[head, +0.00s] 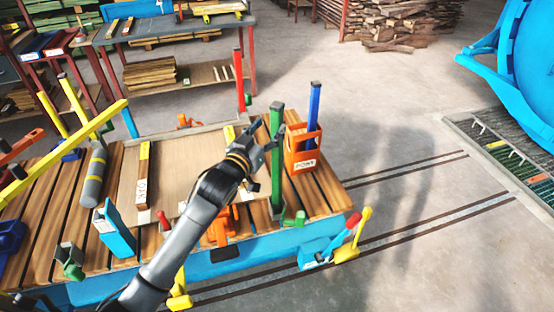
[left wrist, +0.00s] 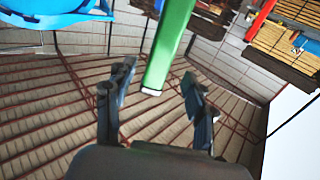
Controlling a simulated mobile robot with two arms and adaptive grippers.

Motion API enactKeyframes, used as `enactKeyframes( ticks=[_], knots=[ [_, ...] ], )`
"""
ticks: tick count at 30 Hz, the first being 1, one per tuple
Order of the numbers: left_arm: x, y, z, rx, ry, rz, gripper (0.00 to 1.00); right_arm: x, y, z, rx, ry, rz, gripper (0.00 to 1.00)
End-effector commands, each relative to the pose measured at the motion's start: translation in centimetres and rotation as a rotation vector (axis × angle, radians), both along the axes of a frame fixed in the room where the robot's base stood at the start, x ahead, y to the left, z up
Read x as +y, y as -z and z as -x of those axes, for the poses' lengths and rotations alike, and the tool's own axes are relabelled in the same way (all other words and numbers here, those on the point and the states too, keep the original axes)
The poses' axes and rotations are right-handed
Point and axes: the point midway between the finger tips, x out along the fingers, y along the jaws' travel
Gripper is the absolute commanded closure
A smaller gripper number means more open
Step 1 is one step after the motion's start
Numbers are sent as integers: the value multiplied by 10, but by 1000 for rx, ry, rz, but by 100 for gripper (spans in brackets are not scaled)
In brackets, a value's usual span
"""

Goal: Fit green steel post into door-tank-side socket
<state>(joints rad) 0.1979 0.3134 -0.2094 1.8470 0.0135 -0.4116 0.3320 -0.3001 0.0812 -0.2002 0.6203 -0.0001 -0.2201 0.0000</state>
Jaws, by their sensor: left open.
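The green steel post (head: 277,150) stands upright near the right end of the slatted trolley bed (head: 330,196) in the head view, its dark-capped top above the orange box. A green bracket (head: 295,219) is beside its foot; I cannot tell whether the foot is seated in a socket. My left gripper (head: 266,141) is open beside the post's upper part. In the left wrist view the post (left wrist: 170,45) shows its end between the spread fingers (left wrist: 158,75), with gaps on both sides. Another green bracket (head: 70,260) is at the front left. My right gripper is not in view.
An orange box (head: 303,150) holding a blue post (head: 313,105) stands close right of the green post. A red post (head: 240,80) rises behind. Red and yellow handles (head: 353,228) stick up at the front right corner. The large blue autoclave (head: 530,60) is far right, across clear floor.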

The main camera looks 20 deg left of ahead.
Motion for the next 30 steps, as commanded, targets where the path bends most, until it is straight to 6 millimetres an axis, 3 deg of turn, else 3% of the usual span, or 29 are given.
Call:
enactKeyframes(
  ticks=[12, 21, 30],
  knots=[
    [-9, 1, -46, 1, -1, 1, 45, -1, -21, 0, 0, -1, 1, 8],
    [-10, 2, -49, 0, 0, 0, 45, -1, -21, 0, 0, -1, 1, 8],
    [-10, 2, -49, 1, 0, 0, 100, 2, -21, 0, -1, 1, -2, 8]
  ],
)
